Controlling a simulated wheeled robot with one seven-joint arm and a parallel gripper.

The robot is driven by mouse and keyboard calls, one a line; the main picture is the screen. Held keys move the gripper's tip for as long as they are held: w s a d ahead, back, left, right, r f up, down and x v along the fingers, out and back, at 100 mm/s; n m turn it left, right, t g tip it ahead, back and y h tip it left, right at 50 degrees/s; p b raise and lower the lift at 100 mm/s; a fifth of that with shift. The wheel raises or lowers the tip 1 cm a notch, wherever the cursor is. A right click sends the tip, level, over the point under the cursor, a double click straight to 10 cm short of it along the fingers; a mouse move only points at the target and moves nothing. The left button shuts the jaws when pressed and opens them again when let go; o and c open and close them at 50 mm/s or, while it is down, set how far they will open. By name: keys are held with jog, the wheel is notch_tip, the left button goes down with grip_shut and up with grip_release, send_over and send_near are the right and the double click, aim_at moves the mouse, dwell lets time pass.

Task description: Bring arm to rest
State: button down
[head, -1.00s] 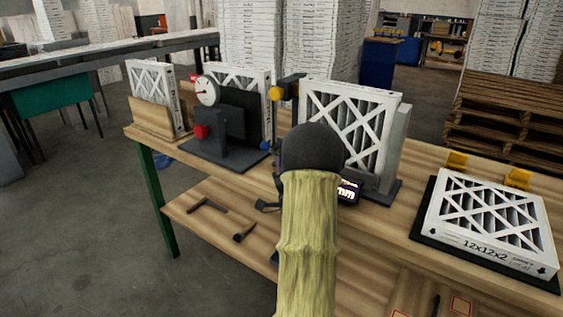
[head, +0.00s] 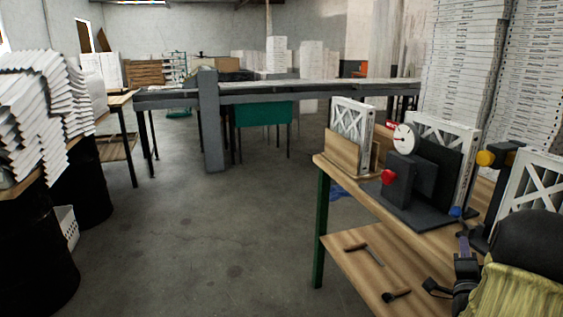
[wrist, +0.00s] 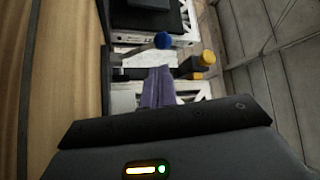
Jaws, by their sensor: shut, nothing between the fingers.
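My arm with its yellow-green sleeve (head: 520,290) reaches into the lower right of the head view. My gripper (head: 463,245) shows there as narrow dark fingers beside the workbench (head: 330,165). In the wrist view my gripper (wrist: 157,88) has its purple-grey fingers together, with nothing held between them. A white filter (wrist: 128,95) lies beyond the fingers in that view. The lower part of the gripper is partly hidden by the arm in the head view.
On the bench stand a framed filter (head: 350,125) in a wooden holder, a dial-gauge fixture (head: 410,185), and more filters (head: 535,185). Tools (head: 365,252) lie on the lower shelf. Grey floor (head: 220,220) is open left of the bench. A black drum (head: 35,250) stands at left.

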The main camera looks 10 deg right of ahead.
jog(key=w+a+f+n+g+y, duration=0.25)
jog(key=a+f+n, duration=0.2)
jog(key=a, duration=0.45)
jog(key=w+a+f+n+g+y, duration=0.1)
jog(key=a+f+n+g+y, duration=0.3)
jog(key=a, duration=0.6)
jog(key=s+a+f+n+g+y, duration=0.2)
jog(key=s+a+n+g, duration=0.3)
jog(key=s+a, duration=0.35)
jog(key=s+a+f+n+g+y, duration=0.2)
jog(key=s+a+n+g, duration=0.3)
jog(key=s+a, duration=0.4)
notch_tip(320, 180, up, 20)
jog(key=p, duration=2)
jog(key=shift+w+a+r+n, duration=0.25)
jog(key=shift+a+n, duration=0.1)
jog(key=shift+n, duration=0.1)
